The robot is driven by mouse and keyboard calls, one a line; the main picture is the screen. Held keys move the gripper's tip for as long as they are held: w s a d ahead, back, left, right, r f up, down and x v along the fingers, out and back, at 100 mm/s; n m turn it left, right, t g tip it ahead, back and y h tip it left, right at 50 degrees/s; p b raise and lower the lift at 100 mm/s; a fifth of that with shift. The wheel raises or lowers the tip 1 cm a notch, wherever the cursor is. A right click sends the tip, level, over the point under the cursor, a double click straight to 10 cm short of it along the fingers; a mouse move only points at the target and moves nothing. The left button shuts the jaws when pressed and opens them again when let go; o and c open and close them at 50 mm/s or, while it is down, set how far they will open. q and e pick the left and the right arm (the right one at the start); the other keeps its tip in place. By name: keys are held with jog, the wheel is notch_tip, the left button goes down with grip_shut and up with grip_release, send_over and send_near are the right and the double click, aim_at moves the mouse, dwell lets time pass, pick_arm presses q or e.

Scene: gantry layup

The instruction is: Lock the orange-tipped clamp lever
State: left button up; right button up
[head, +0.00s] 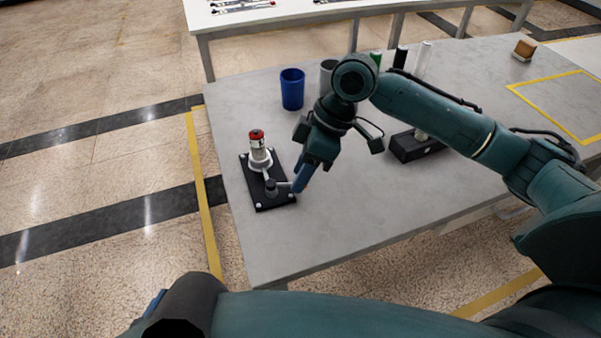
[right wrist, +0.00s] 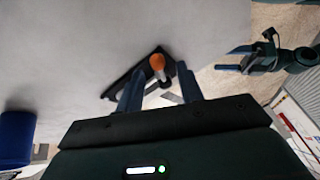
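The clamp stands on a black base plate (head: 277,201) near the table's left edge. A red-capped cylinder (head: 257,144) sits upright in its pale ring. The lever's orange tip (right wrist: 157,62) shows in the right wrist view, between and just beyond my right fingers. In the head view the tip is hidden behind them. My right gripper (head: 300,180) points down at the plate's right side; its fingers (right wrist: 159,88) are spread, with a gap around the tip. I cannot tell whether either finger touches the lever. My left gripper (right wrist: 236,59) is off the table, fingers apart, empty.
A blue cup (head: 292,90) and a grey cup (head: 328,76) stand behind my right arm. A black block (head: 418,148) holding a pale post lies to the right. A small brown block (head: 524,50) sits far right. The table's front middle is clear.

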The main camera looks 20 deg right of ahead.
jog(key=shift+a+f, duration=0.2)
jog(key=shift+f, duration=0.2)
pick_arm(q)
jog(key=shift+s+a+f, duration=0.1)
jog(key=shift+s, duration=0.1)
pick_arm(e)
jog(key=shift+c, duration=0.3)
